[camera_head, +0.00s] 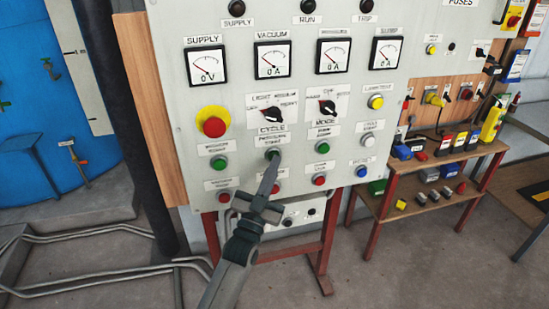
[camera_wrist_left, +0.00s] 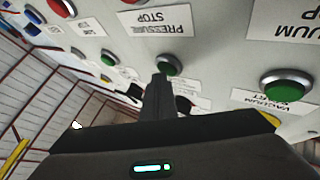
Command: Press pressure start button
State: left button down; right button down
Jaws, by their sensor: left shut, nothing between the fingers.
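The grey control panel (camera_head: 240,105) faces me with rows of labelled buttons. The green pressure start button (camera_head: 271,153) sits under its label in the middle row, partly hidden behind my fingertips. My left gripper (camera_head: 273,163) is shut and empty, its narrow tip pointing up at this button and overlapping its lower edge. In the left wrist view the panel appears upside down; the green button (camera_wrist_left: 169,64) is right at the tip of my left gripper (camera_wrist_left: 160,80). I cannot tell whether the tip touches it. My right gripper is not in view.
Close by are the green vacuum start button (camera_head: 218,163), another green button (camera_head: 322,147), red buttons such as the one (camera_head: 319,180) below, and a large red emergency button (camera_head: 214,126). Two black selector knobs (camera_head: 271,114) sit above. A wooden shelf (camera_head: 420,204) stands at right.

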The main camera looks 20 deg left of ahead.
pick_arm(q)
jog(key=shift+s, duration=0.1)
jog(key=shift+s+d+p, duration=0.3)
jog(key=shift+s+d, duration=0.2)
jog(key=shift+s, duration=0.1)
jog(key=shift+s, duration=0.1)
jog(key=s+d, duration=0.1)
jog(key=s, duration=0.1)
jog(key=s+d+p, duration=0.1)
jog(key=s, duration=0.1)
jog(key=shift+d+p, duration=0.3)
jog(key=shift+d, duration=0.1)
dwell(0.7)
